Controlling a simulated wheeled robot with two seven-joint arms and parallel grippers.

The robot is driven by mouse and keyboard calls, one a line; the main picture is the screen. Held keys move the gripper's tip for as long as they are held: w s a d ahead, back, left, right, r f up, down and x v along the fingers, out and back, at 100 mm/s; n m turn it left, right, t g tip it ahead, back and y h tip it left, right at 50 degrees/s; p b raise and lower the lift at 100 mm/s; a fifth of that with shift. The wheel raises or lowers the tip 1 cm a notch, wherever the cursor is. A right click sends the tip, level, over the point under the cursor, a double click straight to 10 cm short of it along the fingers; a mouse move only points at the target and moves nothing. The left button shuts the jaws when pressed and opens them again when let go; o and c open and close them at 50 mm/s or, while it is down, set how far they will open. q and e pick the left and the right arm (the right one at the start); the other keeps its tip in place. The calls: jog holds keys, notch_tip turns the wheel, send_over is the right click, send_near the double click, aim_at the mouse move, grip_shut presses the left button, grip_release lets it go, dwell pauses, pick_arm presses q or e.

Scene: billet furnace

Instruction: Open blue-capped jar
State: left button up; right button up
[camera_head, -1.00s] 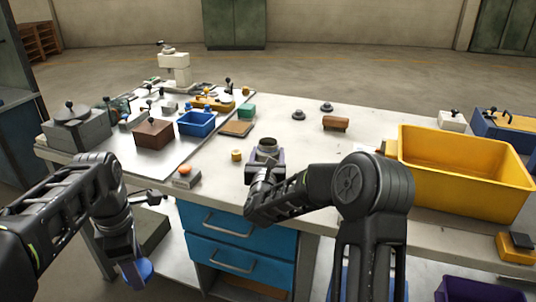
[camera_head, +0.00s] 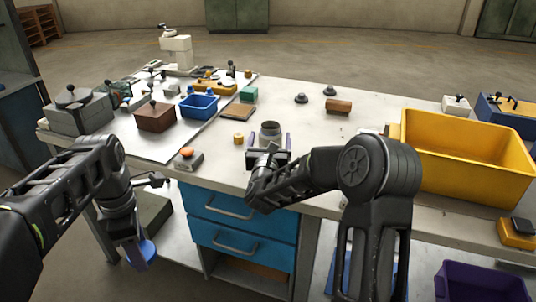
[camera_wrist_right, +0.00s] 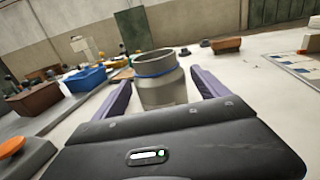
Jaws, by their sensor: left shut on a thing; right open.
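The grey jar (camera_head: 270,130) stands upright on the bench with its mouth open and no cap on it. In the right wrist view the jar (camera_wrist_right: 160,82) has a blue ring just below its rim. My right gripper (camera_head: 270,143) is open, with a purple finger on each side of the jar and gaps between the fingers and its wall. My left gripper (camera_head: 136,241) is shut on the blue cap (camera_head: 143,257), low in front of the bench at the left. The gripper partly hides the cap.
A small yellow cylinder (camera_head: 238,139) and an orange-button box (camera_head: 187,158) stand left of the jar. A large yellow bin (camera_head: 468,160) is at the right. A blue bin (camera_head: 198,107) and a brown box (camera_head: 155,117) are further left. The bench behind the jar is largely clear.

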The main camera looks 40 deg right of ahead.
pick_arm(q)
notch_tip(320, 180, down, 2)
jog(key=shift+f+b, duration=0.2)
jog(key=shift+b, duration=0.9)
pick_arm(e)
jog(key=v, duration=1.1)
jog(key=shift+d, duration=0.1)
